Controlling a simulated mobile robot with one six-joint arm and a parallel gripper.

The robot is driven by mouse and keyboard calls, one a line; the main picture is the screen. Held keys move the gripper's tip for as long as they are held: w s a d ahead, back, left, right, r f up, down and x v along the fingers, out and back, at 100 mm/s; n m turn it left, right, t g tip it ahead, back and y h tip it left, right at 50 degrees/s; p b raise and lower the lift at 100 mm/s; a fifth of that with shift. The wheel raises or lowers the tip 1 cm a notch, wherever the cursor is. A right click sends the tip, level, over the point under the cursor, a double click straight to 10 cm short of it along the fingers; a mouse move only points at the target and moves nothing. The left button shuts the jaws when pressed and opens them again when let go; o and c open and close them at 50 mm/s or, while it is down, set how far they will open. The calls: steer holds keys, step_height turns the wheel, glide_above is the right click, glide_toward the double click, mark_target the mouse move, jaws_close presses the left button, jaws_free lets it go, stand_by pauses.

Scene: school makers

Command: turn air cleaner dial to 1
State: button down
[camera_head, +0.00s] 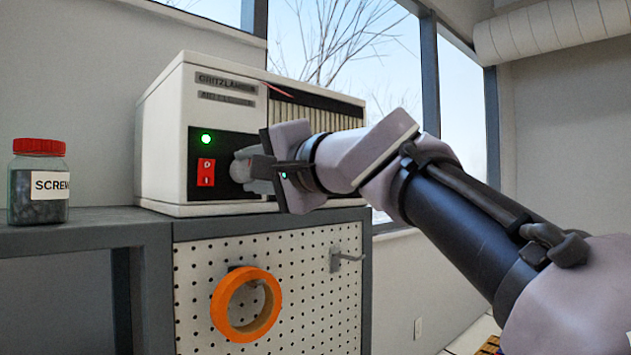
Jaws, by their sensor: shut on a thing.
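The air cleaner (165,135) is a white box with a black control panel, standing on a grey shelf. Its panel shows a lit green light (206,139) and a red rocker switch (206,172). My gripper (250,170) is at the right side of the panel, shut on a grey, rounded part that appears to be the dial (239,169). The gripper hides most of the dial, and I cannot read its setting or any numbers around it.
A jar with a red lid (39,185) stands on the grey shelf (80,231) at the left. Below the air cleaner, an orange tape roll (221,307) hangs on a white pegboard (310,280) beside an empty metal hook (347,258). Windows are behind.

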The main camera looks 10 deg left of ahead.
steer(key=shift+n+b, duration=0.45)
steer(key=shift+n, duration=0.75)
steer(key=c, duration=0.9)
jaws_free()
steer(key=shift+c, duration=0.2)
steer(key=shift+d, duration=0.1)
